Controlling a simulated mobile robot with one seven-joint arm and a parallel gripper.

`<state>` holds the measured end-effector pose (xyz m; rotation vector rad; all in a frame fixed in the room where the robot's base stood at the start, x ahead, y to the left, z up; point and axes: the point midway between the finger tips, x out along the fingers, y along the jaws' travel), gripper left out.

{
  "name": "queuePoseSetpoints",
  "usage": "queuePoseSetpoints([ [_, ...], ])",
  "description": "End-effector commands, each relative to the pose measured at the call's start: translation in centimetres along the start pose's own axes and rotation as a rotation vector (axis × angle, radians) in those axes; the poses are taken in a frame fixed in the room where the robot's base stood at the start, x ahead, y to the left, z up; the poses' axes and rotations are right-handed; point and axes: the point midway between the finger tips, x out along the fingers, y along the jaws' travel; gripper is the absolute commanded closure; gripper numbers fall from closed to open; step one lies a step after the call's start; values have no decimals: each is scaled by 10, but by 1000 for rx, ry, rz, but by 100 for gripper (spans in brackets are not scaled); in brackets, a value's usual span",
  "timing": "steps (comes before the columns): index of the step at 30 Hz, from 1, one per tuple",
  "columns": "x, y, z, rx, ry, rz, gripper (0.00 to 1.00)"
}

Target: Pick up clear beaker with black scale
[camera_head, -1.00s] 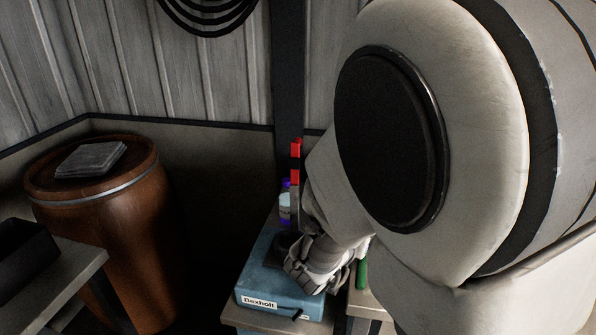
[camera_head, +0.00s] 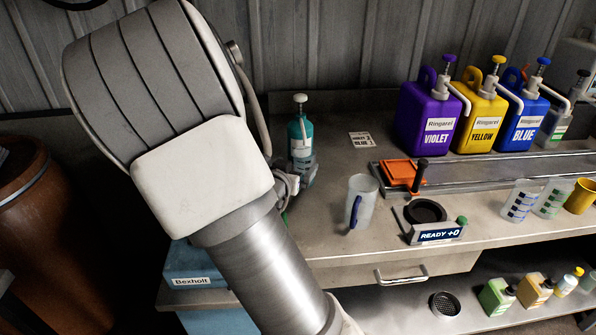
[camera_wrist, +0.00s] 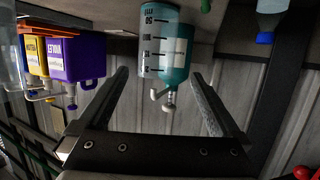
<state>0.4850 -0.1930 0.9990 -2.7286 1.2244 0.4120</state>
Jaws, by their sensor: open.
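In the wrist view, which is upside down, a clear beaker with a black scale (camera_wrist: 154,44) stands in front of a teal pump bottle (camera_wrist: 178,75). My gripper (camera_wrist: 159,74) is open, its two fingers spread to either side of the beaker and bottle. Nothing is held, and the beaker appears beyond the fingertips. In the head view the teal bottle (camera_head: 298,132) stands at the back left of the bench, with the beaker (camera_head: 308,172) low beside it, partly hidden. My arm covers most of the gripper there.
A clear jug with a blue handle (camera_head: 361,203) stands right of the beaker. Violet (camera_head: 428,115), yellow (camera_head: 480,115) and blue (camera_head: 530,120) dispensers line the back. Blue-scaled (camera_head: 519,203) and green-scaled (camera_head: 553,198) beakers stand at right. A blue Bexholt box (camera_head: 195,268) is at left.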

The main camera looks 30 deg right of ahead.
Motion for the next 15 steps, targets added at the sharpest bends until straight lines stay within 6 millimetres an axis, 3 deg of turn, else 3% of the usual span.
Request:
queuePoseSetpoints([
  [8,24,1,1,0,1,1,0],
  [15,58,7,6,-1,1,1,0],
])
